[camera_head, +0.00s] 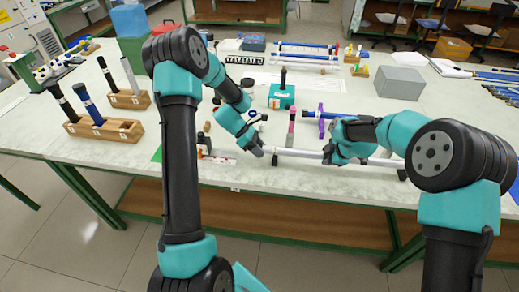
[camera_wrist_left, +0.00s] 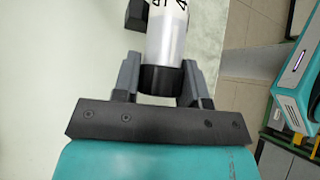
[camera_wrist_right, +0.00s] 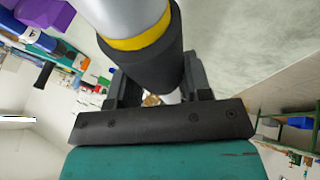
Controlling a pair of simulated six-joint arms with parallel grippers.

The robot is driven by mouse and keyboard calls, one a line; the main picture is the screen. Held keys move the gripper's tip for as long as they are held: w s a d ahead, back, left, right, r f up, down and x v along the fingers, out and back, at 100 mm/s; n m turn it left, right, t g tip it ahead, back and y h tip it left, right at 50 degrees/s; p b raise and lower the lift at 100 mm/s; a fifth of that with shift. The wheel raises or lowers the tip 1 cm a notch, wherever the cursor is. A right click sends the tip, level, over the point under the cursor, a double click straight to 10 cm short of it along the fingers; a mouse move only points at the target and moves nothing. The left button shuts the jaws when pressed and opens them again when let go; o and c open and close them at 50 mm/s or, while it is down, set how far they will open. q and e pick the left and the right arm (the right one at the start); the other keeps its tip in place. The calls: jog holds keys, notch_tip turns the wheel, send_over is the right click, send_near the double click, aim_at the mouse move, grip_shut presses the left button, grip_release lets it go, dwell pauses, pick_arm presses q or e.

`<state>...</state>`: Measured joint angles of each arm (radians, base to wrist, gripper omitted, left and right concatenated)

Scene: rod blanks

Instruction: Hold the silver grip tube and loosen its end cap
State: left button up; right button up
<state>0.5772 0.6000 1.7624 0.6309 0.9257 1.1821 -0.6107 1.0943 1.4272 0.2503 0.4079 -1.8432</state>
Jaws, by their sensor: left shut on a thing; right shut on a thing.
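The silver grip tube (camera_head: 300,152) lies level across the front of the table. My left gripper (camera_head: 264,151) is at its left end. In the left wrist view, the fingers sit either side of a black end cap (camera_wrist_left: 162,79) on the pale, printed tube (camera_wrist_left: 166,40). My right gripper (camera_head: 333,153) is around the tube near its middle. In the right wrist view, its fingers close on a black sleeve (camera_wrist_right: 150,65) beside a yellow band (camera_wrist_right: 138,35) on the silver tube (camera_wrist_right: 112,14). Any gap between cap and tube is too small to tell.
Small dark supports stand under the tube, one at its right end (camera_head: 402,174). A pink-and-black upright piece (camera_head: 291,128), a purple holder (camera_head: 322,122) and a teal block (camera_head: 281,97) stand just behind. Wooden racks (camera_head: 105,129) with rods are at left. The table's front edge is close.

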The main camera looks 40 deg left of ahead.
pick_arm(q)
jog(key=n+g+h, duration=0.2)
jog(key=g+h, duration=0.1)
jog(key=shift+n+g, duration=0.3)
dwell(0.4)
jog(key=o, duration=0.9)
jog(key=shift+o, duration=0.2)
jog(key=shift+a, duration=0.1)
jog(key=v, duration=1.1)
jog(key=shift+a+r, duration=0.2)
jog(key=shift+a, duration=0.15)
jog(key=shift+w, duration=0.1)
pick_arm(e)
jog(key=shift+f, duration=0.55)
